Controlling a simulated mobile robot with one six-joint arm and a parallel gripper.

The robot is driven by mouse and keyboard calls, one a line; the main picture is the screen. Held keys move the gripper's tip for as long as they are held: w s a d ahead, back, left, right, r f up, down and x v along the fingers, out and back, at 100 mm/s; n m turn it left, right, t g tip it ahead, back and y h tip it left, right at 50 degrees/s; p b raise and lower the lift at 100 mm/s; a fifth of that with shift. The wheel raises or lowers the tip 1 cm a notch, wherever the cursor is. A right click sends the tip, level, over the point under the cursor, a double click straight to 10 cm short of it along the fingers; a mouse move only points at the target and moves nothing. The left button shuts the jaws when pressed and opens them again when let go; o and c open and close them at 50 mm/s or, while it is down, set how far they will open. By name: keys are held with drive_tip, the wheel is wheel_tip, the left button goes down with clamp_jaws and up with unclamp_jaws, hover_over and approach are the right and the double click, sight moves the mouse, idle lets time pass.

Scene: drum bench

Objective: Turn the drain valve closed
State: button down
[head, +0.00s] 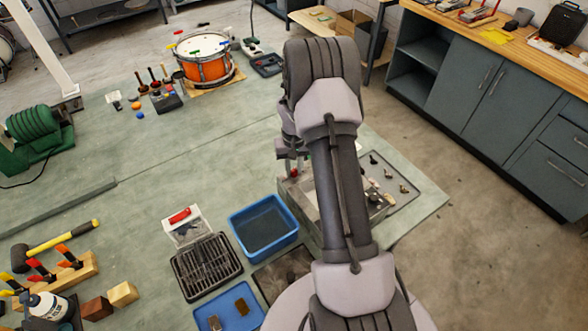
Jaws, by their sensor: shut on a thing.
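My arm reaches from the bottom of the head view and hides part of the bench. My gripper (292,165) points down at the left end of a grey metal basin (297,200). It is shut on a small red part, which looks like the handle of the drain valve (294,172). The valve is tiny here and mostly hidden by the fingers, so its turn angle cannot be told. My arm covers much of the basin's inside.
A blue tub (262,228), a black rack (206,266) and a white tray (183,226) with a red item stand left of the basin. A grey tray (390,182) with small parts lies right. An orange drum (204,60) stands farther back. The bench's middle left is clear.

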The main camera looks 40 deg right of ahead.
sight(294, 170)
drive_tip(key=n, duration=0.4)
drive_tip(key=shift+n, duration=0.3)
drive_tip(key=n, duration=0.4)
drive_tip(key=shift+n, duration=0.3)
drive_tip(key=c, duration=1.2)
unclamp_jaws()
wheel_tip(294, 170, up, 18)
drive_tip(key=p, duration=0.2)
drive_tip(key=shift+f, duration=0.25)
drive_tip(key=shift+f, duration=0.1)
